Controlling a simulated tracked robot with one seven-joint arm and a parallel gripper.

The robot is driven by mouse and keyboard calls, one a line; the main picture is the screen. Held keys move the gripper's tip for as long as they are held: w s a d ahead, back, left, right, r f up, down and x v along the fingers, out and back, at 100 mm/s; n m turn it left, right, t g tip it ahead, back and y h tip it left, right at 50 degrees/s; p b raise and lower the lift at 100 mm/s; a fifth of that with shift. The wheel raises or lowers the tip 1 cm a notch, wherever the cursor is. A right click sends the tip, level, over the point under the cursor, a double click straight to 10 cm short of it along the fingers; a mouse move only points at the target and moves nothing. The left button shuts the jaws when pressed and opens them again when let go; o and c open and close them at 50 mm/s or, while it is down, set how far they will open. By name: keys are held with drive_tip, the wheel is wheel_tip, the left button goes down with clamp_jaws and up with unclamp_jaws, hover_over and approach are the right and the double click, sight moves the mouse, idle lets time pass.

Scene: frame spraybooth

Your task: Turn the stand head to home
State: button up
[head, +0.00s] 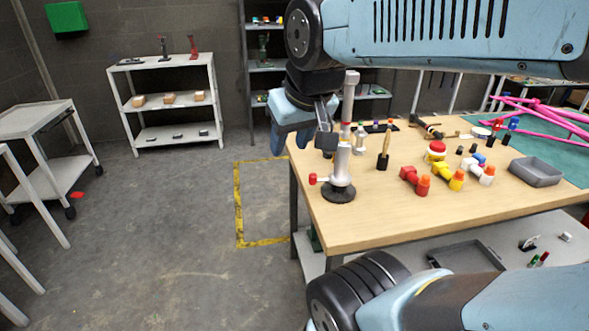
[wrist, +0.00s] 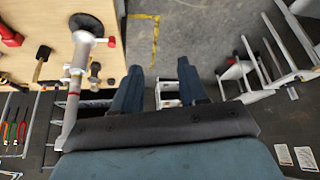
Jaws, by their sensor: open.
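The stand (head: 341,170) is upright near the left corner of the wooden table, with a round black base, a grey post and a red knob on its left low down. Its pale upper part rises to a grey top (head: 351,78). In the wrist view the stand (wrist: 75,65) lies left of my fingers, its base toward the top of the picture. My gripper (wrist: 160,67) is open and empty, its two blue fingers apart with the floor between them. In the head view my gripper (head: 290,138) is just left of the stand; part of the stand's upper part is hard to separate from it.
A shelf (head: 165,100) and a cart (head: 45,150) stand left. Yellow-marked floor (head: 265,200) left of the table is clear.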

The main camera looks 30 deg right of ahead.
drive_tip(key=shift+o, duration=0.8)
drive_tip(key=shift+d, duration=0.1)
drive_tip(key=n+g+h, duration=0.8)
drive_tip(key=n+h, duration=0.8)
drive_tip(key=h, duration=0.2)
approach(313, 174)
drive_tip(key=shift+n, duration=0.3)
drive_tip(key=d, duration=0.6)
drive_tip(key=s+d, duration=0.1)
drive_tip(key=d, duration=0.3)
drive_tip(key=shift+s+f, duration=0.1)
drive_tip(key=shift+f, duration=0.2)
clamp_jaws()
